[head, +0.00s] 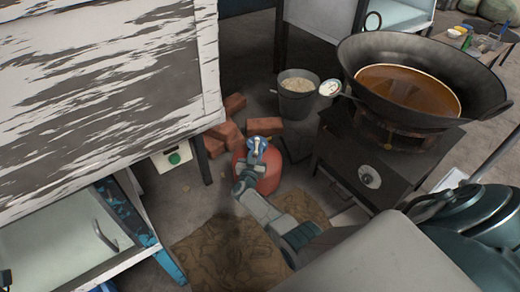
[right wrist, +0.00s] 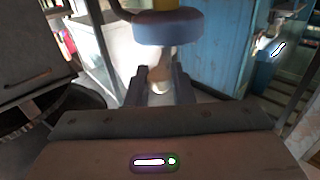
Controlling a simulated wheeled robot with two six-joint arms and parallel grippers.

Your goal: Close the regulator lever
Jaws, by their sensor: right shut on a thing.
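The red gas cylinder (head: 268,182) stands on the floor near the middle of the head view, with the blue regulator (head: 257,141) on its top. My right gripper (head: 257,152) reaches in from the lower right and is at the regulator. In the right wrist view the regulator's blue round body (right wrist: 167,28) is straight ahead. A pale lever-like part (right wrist: 160,72) below it lies between the two dark fingers of my right gripper (right wrist: 160,86), which is shut on it. The lever's exact angle is hard to tell. My left gripper is out of view.
Bricks (head: 264,126) lie behind the cylinder, with a grey bucket (head: 297,101) beyond. A stove (head: 372,160) with a large wok (head: 355,52) stands at the right. A weathered white cabinet (head: 100,80) fills the left. Brown sacking (head: 225,250) covers the floor in front.

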